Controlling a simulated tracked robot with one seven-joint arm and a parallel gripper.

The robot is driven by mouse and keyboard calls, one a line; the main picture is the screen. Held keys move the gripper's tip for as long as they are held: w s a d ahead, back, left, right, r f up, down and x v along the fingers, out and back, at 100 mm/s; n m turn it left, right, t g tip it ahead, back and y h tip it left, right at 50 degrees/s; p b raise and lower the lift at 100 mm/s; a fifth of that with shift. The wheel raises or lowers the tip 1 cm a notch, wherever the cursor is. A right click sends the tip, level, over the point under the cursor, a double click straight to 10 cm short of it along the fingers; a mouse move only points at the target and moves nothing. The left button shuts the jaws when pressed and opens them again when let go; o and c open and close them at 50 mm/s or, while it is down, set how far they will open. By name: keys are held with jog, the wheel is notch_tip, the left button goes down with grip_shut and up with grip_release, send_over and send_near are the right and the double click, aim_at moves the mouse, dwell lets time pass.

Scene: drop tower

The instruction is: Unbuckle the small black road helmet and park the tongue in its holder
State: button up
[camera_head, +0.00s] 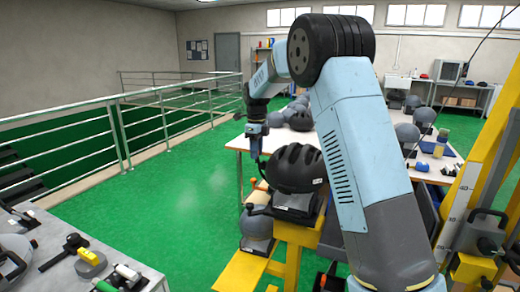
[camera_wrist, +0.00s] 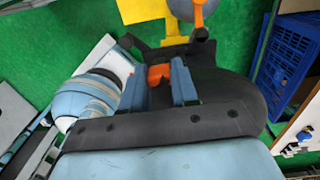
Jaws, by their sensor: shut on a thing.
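The black road helmet (camera_head: 296,168) sits on a dark stand (camera_head: 297,204) in the middle of the head view. My gripper (camera_head: 258,158) points down just left of the helmet's side. In the wrist view, the two blue fingers of my gripper (camera_wrist: 158,88) are shut on a small orange piece (camera_wrist: 158,74). I cannot tell whether this is the buckle's tongue. A black shape lies around the fingers there, and its straps and edges are hard to make out. I cannot make out the tongue's holder.
A grey headform (camera_head: 258,222) sits below on the yellow frame (camera_head: 243,270). A long table (camera_head: 236,144) with more helmets and headforms stands behind. A grey bench (camera_head: 62,270) with tools is at lower left. A blue crate (camera_wrist: 290,48) is at right in the wrist view. Green floor is open at left.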

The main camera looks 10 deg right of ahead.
jog(key=shift+s+a+f, duration=3.45)
jog(key=shift+s+a, duration=0.15)
jog(key=shift+s, duration=1)
jog(key=shift+s+d+f, duration=1.15)
jog(key=shift+s+d, duration=3.1)
jog(key=shift+s, duration=1.05)
jog(key=s+d+r, duration=0.1)
jog(key=s+d, duration=0.2)
jog(key=d, duration=0.7)
jog(key=s+d+r, duration=0.1)
jog(key=s+d, duration=0.2)
jog(key=d, duration=0.7)
jog(key=shift+d+r, duration=0.15)
jog(key=shift+r, duration=0.1)
